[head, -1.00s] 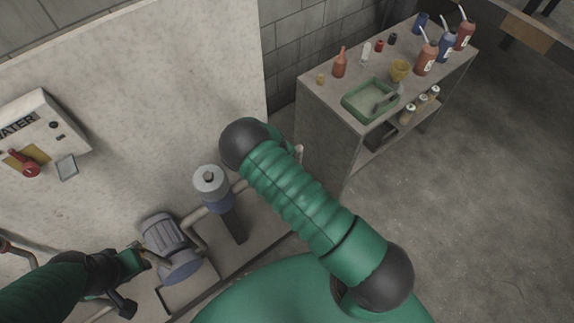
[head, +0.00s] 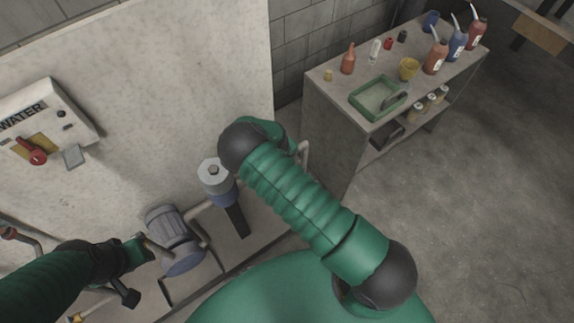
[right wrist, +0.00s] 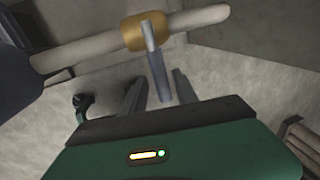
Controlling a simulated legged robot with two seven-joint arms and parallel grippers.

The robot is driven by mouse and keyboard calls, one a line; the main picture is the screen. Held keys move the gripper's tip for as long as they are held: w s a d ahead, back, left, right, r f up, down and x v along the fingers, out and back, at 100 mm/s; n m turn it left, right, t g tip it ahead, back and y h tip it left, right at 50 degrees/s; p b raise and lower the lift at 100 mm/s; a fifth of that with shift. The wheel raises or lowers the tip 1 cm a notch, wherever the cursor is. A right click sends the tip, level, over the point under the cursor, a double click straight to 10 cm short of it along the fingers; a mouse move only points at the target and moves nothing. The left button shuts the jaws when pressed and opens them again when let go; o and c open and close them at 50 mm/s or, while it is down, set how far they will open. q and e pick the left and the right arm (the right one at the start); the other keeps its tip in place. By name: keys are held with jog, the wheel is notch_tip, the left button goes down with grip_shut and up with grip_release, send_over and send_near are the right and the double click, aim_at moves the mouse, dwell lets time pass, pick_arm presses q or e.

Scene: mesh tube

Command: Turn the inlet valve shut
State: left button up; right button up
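In the right wrist view a brass valve body (right wrist: 147,32) sits on a pale pipe, and its grey lever (right wrist: 156,68) points down toward me. I take this to be the inlet valve; no label shows. My right gripper (right wrist: 158,88) is open, with the lever between its two dark fingers and a gap visible beside it. I cannot tell whether either finger touches it. In the head view my right arm hides the right gripper and the valve. My left gripper (head: 147,246) is beside the blue-grey motor at lower left; its fingers are too small to judge.
A blue-grey motor (head: 173,239) and a capped cylinder (head: 216,181) stand with pipes by the wall. A workbench (head: 337,122) holds a green tray (head: 366,111) and bottles. Floor at right is clear.

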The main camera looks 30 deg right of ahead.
jog(key=shift+o, duration=0.2)
jog(key=a+r+p, duration=0.3)
jog(key=r+p, duration=1)
jog(key=r, duration=0.3)
jog(key=shift+s+a+r, duration=0.15)
jog(key=shift+a, duration=0.05)
